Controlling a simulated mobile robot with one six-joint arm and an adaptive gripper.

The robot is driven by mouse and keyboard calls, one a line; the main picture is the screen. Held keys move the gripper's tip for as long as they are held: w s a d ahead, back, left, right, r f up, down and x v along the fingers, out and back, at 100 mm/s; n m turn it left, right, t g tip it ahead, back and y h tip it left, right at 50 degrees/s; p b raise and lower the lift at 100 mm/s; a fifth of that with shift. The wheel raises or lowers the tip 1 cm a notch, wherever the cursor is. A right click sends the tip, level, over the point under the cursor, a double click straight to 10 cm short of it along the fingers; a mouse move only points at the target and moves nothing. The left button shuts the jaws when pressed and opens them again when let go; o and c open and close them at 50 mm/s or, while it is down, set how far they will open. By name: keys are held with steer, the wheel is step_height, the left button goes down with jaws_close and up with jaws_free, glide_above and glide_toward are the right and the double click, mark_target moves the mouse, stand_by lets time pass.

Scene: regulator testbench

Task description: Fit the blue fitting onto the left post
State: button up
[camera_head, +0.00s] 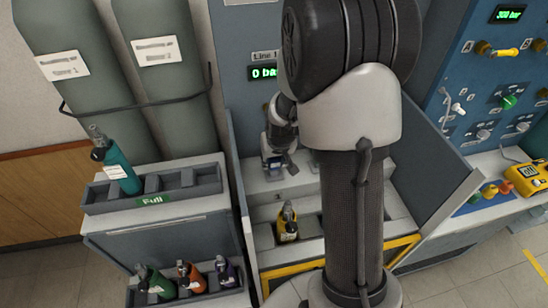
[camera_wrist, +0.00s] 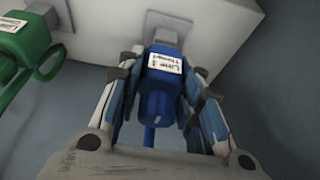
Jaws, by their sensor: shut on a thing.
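The blue fitting (camera_wrist: 155,103) with a white label is between the two fingers of my gripper (camera_wrist: 158,92) in the wrist view, and they are shut on it. Its far end lies against or just in front of a grey plate (camera_wrist: 179,22) on a pale block (camera_wrist: 222,22). I cannot tell whether it sits on a post, as the contact is hidden. In the head view my gripper (camera_head: 279,164) is low inside the bench bay, over a light ledge, and the fitting is mostly hidden there. The left post cannot be made out clearly.
A green fitting (camera_wrist: 28,38) with a looped part is close to the left of my gripper. A tray (camera_head: 153,200) marked Full holds a teal bottle (camera_head: 122,168). A yellow-black bottle (camera_head: 288,224) stands below my gripper. Side panels (camera_head: 430,165) bound the bay.

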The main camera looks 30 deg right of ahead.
steer(key=shift+f+b, duration=0.35)
steer(key=shift+f, duration=0.05)
steer(key=o, duration=1.3)
steer(key=v, duration=1.2)
steer(key=shift+s, duration=0.1)
steer(key=shift+f, duration=0.1)
